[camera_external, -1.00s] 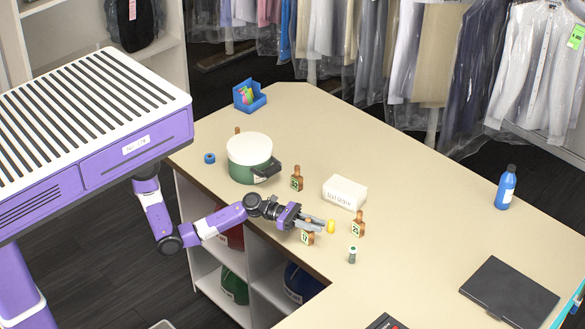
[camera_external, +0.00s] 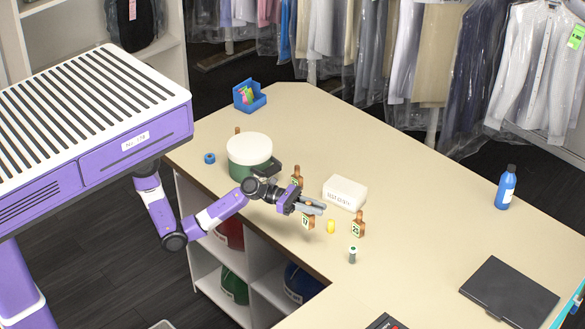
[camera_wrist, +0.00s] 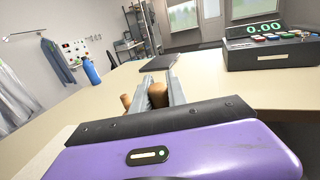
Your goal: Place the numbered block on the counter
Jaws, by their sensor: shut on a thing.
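My gripper (camera_external: 313,208) is shut on a brown numbered block (camera_external: 308,223) with a green-edged tag that seems to read 17. The block hangs below the fingers and appears raised over the counter (camera_external: 400,190), near its inner edge. In the wrist view the fingers (camera_wrist: 160,92) close around a brown top (camera_wrist: 158,97). Two similar tagged blocks stand on the counter: one (camera_external: 358,225) to the right of the gripper, one (camera_external: 297,175) just behind it, partly hidden by the arm. The underside of the held block is not clear.
Near the gripper are a small yellow item (camera_external: 331,227), a small grey cylinder (camera_external: 353,255) and a white box (camera_external: 345,192). A green pot with a white lid (camera_external: 249,155) stands left. A blue bottle (camera_external: 506,188) and black flat case (camera_external: 509,292) are right. The middle right is clear.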

